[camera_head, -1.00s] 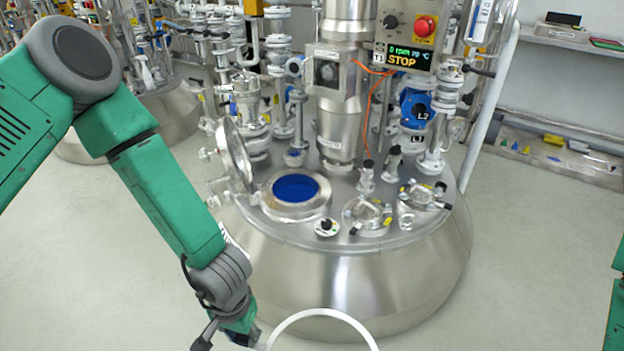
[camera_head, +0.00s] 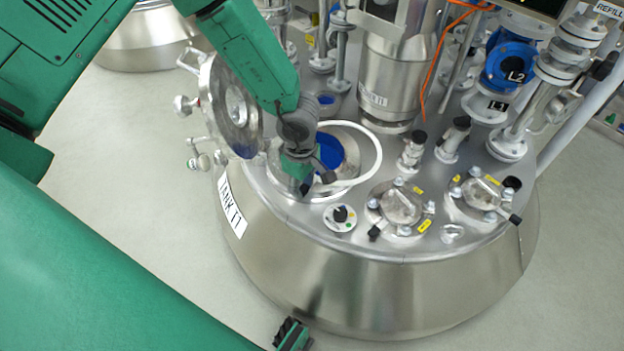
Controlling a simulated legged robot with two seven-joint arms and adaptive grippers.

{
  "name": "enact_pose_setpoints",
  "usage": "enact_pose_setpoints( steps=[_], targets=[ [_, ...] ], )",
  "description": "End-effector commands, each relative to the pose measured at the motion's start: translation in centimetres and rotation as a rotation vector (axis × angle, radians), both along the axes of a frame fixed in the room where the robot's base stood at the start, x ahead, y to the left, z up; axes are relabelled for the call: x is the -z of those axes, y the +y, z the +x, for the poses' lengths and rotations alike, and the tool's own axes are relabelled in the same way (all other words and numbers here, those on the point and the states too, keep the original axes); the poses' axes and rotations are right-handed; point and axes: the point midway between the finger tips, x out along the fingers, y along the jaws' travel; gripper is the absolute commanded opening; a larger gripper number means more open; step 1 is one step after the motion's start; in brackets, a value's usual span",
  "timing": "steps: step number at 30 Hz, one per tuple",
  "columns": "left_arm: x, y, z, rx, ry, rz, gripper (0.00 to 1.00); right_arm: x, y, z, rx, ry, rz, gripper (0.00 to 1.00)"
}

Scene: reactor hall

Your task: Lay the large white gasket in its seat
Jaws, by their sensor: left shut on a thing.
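The white gasket (camera_head: 379,152) is a large thin ring, held in my left gripper (camera_head: 316,182). The gripper is shut on the ring's left side. The ring overlaps the round tank opening with blue inside (camera_head: 334,150), and is offset to the right of it. The picture does not show clearly how high the ring is above the metal rim (camera_head: 345,184). My gripper and wrist hide the left part of the opening. A green and black end part (camera_head: 291,335), likely my right gripper, shows at the bottom edge; its fingers cannot be made out.
The open round lid (camera_head: 232,108) stands left of the opening. A small dial (camera_head: 340,217) sits in front of it. Two clamped covers (camera_head: 401,207) and upright valve fittings (camera_head: 412,152) stand to the right. A large metal column (camera_head: 393,75) rises behind.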

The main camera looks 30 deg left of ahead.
Motion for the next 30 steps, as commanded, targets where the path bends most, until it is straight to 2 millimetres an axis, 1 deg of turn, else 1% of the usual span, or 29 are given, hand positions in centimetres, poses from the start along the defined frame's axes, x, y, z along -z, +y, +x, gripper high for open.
enact_pose_setpoints(
  steps=[1,3,6,9,13,17,30],
  targets=[
    [0.5,0.1,1.2,-0.132,-0.005,0.002,0.0,0.8,0.0,0.0,0.0,0.001,0.0,0.4],
    [0.6,0.1,2.3,-0.293,-0.005,0.001,0.0,1.2,0.0,0.0,0.0,0.001,0.0,0.4],
    [0.6,0.2,3.3,-0.448,-0.003,0.0,0.0,1.5,0.0,0.0,0.0,0.001,0.0,0.4],
    [0.7,0.2,3.8,-0.521,-0.002,0.001,0.0,1.7,0.0,0.0,0.0,0.001,0.0,0.4],
    [0.9,0.2,3.8,-0.539,-0.001,0.001,0.0,2.0,0.0,0.0,0.0,0.0,0.0,0.4],
    [1.6,0.2,3.8,-0.536,-0.001,0.001,0.0,2.7,0.0,0.0,0.0,0.0,0.0,0.4],
    [5.2,0.2,3.7,-0.532,0.0,0.002,0.0,6.6,0.0,0.0,0.0,0.0,0.0,0.4]
  ],
)
